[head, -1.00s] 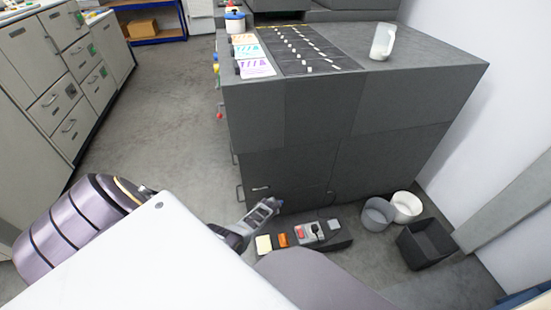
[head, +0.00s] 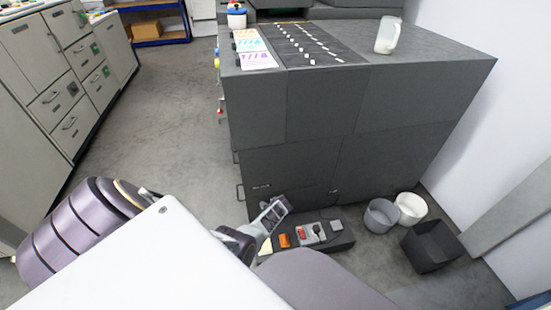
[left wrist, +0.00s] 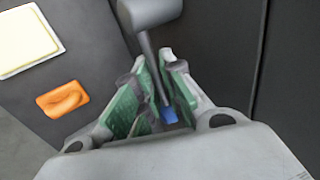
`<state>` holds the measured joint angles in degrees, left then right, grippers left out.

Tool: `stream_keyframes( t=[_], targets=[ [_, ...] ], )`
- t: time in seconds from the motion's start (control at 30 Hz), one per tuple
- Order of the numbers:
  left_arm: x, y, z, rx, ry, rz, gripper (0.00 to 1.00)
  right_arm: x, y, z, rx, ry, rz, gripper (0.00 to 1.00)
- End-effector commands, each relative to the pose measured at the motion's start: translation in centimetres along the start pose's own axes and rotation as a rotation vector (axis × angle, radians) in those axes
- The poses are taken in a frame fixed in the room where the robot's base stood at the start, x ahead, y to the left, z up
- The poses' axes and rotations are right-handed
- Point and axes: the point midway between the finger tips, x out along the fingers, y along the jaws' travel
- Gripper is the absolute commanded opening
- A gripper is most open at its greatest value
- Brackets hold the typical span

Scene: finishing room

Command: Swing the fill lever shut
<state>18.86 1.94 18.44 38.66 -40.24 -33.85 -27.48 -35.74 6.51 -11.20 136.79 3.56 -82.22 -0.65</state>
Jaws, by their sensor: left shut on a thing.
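My left gripper (head: 277,205) is low at the front of the dark grey machine (head: 300,165), above the left end of the floor-level control box (head: 340,243). The left wrist view shows its green-padded fingers (left wrist: 160,95) closed around a thin grey lever (left wrist: 156,55). The lever has a thick rounded grey end at the top of that view and a blue tip (left wrist: 170,115) between the fingers. I take this to be the fill lever, though no label shows. In the head view the gripper hides most of it. My right gripper is not in view.
The control box carries a pale yellow pad (left wrist: 28,38), an orange rocker (head: 284,240), a red control (head: 302,232) and a grey square (head: 336,224). Buckets (head: 381,216) and a black bin (head: 431,247) stand to the right. Open floor (head: 160,120) lies left of the machine.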

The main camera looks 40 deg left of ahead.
Motion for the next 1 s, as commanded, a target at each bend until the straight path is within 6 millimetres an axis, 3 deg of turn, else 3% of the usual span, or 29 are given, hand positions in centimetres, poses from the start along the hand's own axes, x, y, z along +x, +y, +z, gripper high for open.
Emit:
stream_keyframes(
  t=[0.6, 0.63, 0.7, 1.0],
  targets=[
    [0.15, 0.26, 0.0, 0.017, -0.025, 0.002, 0.0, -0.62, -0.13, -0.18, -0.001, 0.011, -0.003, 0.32],
    [0.15, 0.26, 0.0, 0.017, -0.025, 0.002, 0.14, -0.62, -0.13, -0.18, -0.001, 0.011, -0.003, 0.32],
    [0.15, 0.26, 0.0, 0.017, -0.025, 0.002, 0.2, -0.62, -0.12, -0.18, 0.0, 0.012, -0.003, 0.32],
    [0.14, 0.14, 0.0, 0.016, -0.025, 0.001, 0.2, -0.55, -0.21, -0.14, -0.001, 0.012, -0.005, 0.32]
  ],
)
